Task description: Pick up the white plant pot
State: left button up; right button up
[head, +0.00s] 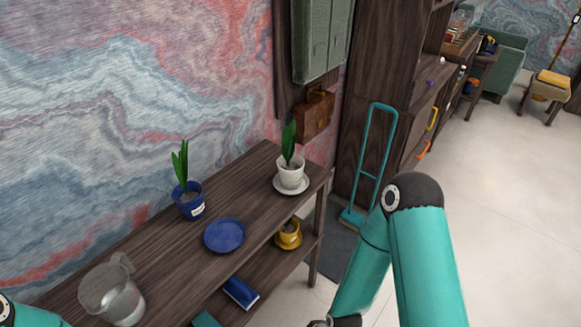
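The white plant pot (290,174) stands upright on a white saucer (302,188) near the far right end of the dark wooden shelf table. A green leafy plant (289,142) grows out of it. My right arm comes up in front of the table on the right. Only the top of my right gripper (340,321) shows at the bottom edge, well below and apart from the pot; its fingers are cut off. My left arm shows as a small piece in the bottom left corner, and its gripper is out of view.
A blue pot with a plant (190,204), a blue plate (224,235) and a glass pitcher (120,302) stand on the table top (165,245). A yellow cup (288,237) and a blue book (240,292) are on the lower shelf. Open floor (500,220) lies right.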

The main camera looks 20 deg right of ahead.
aim_at(290, 165)
jog(key=z, duration=1.7)
jog(key=i, duration=0.1)
jog(key=u, duration=3.1)
jog(key=k, duration=1.2)
jog(key=z, duration=1.1)
jog(key=i, duration=1)
jog(key=z, duration=0.05)
